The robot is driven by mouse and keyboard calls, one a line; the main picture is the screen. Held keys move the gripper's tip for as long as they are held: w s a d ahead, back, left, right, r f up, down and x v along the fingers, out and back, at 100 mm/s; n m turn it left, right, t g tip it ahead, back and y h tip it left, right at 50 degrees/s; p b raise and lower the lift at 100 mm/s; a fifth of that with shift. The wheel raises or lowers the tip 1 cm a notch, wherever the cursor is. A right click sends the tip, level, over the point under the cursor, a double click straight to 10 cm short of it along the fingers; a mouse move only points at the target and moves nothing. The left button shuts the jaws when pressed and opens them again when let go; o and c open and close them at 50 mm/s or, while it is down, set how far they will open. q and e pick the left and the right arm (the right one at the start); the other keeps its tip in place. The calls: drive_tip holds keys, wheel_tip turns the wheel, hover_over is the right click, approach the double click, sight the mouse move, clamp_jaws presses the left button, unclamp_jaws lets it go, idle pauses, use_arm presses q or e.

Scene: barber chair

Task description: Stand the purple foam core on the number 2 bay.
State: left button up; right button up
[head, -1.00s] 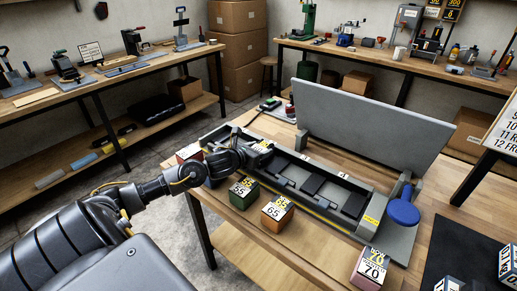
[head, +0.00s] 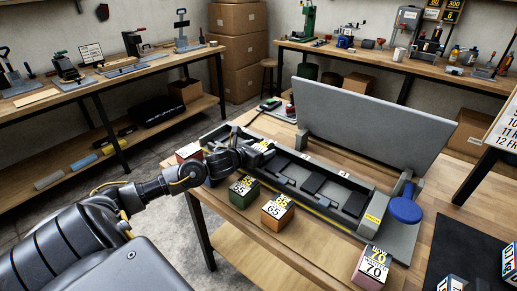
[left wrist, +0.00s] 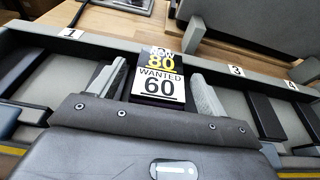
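A block labelled NOW 80, WANTED 60 (left wrist: 160,80) stands upright in the long grey tray, in the bay between the plates marked 1 (left wrist: 71,33) and 3 (left wrist: 236,71); the number 2 plate is hidden behind it. In the head view my left gripper (head: 257,147) is over the left part of the tray (head: 325,215). My right gripper is not in view.
A green block (head: 243,190), an orange block (head: 277,211) and a pink block (head: 371,268) stand along the table's front. A red block (head: 189,152) is at the left. A grey panel (head: 370,122) rises behind the tray. A blue round knob (head: 405,210) is at its right end.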

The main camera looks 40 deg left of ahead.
use_arm(q)
drive_tip(key=shift+s+d+f, duration=0.1)
drive_tip(key=shift+f, duration=0.35)
drive_tip(key=shift+s+d+f, duration=0.1)
drive_tip(key=shift+f, duration=0.3)
drive_tip(key=shift+r+p, duration=0.55)
drive_tip(key=shift+p, duration=0.2)
drive_tip(key=shift+s+f, duration=0.1)
drive_tip(key=shift+s, duration=0.15)
drive_tip(key=v, duration=0.2)
drive_tip(key=b+v, duration=0.1)
drive_tip(key=v, duration=0.1)
drive_tip(key=shift+a, duration=0.25)
drive_tip(key=v, duration=0.4)
drive_tip(key=shift+s+d+r+b, duration=0.15)
drive_tip(key=shift+r+b, duration=0.15)
drive_tip(key=shift+r, duration=0.2)
drive_tip(key=shift+v, duration=1.1)
drive_tip(key=shift+s+r, duration=0.2)
drive_tip(key=shift+r, duration=0.1)
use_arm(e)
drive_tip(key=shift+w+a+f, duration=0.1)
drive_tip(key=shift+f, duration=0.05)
